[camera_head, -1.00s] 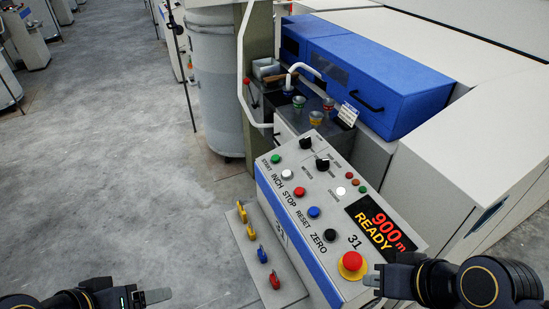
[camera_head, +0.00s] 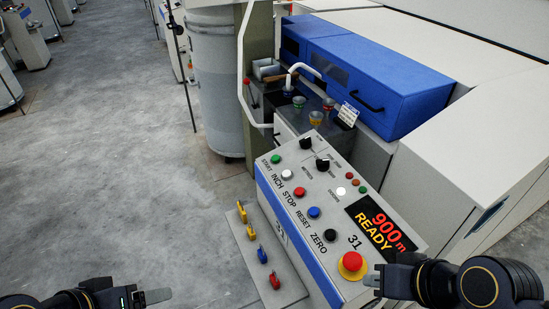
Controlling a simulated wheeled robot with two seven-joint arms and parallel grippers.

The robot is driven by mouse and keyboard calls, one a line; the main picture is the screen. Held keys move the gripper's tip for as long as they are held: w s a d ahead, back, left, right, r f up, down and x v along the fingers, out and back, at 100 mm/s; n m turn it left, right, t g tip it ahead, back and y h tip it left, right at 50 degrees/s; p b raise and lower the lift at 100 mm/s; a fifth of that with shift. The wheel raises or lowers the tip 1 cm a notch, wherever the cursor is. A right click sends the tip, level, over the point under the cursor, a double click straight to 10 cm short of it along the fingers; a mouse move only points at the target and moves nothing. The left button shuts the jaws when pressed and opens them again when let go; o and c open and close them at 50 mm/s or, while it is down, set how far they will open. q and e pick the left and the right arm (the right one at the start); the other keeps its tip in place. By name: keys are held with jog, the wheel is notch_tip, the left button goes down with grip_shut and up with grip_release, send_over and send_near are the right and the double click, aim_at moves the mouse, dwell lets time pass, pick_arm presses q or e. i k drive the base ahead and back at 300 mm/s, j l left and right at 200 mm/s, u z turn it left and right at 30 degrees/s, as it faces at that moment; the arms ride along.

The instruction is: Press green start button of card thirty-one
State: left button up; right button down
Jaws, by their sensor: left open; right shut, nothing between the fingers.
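The control panel (camera_head: 330,263) is sloped and marked 31. Its green start button (camera_head: 276,159) is at the far left end of the button row, beside the label START. White inch, red stop, blue reset and black zero buttons follow toward me. The display (camera_head: 381,223) reads 900 m READY in red and yellow. My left gripper (camera_head: 158,296) is open at the bottom left, over the floor and well apart from the panel. My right gripper (camera_head: 376,281) is shut and empty, by the panel's near right corner, close to the red emergency button. Nothing covers the start button.
A red mushroom button on a yellow base (camera_head: 351,264) is at the panel's near end. A side ledge (camera_head: 264,279) holds several coloured tags. A white bent rail (camera_head: 241,75) rises behind the panel. A blue machine cover (camera_head: 375,75) stands beyond.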

aim_at(276, 158)
jog(key=i+j+z, duration=0.45)
jog(key=j, duration=0.2)
jog(key=i+j+z, duration=0.25)
jog(key=j, duration=0.15)
jog(key=i+z, duration=0.15)
jog(key=i+j, duration=0.05)
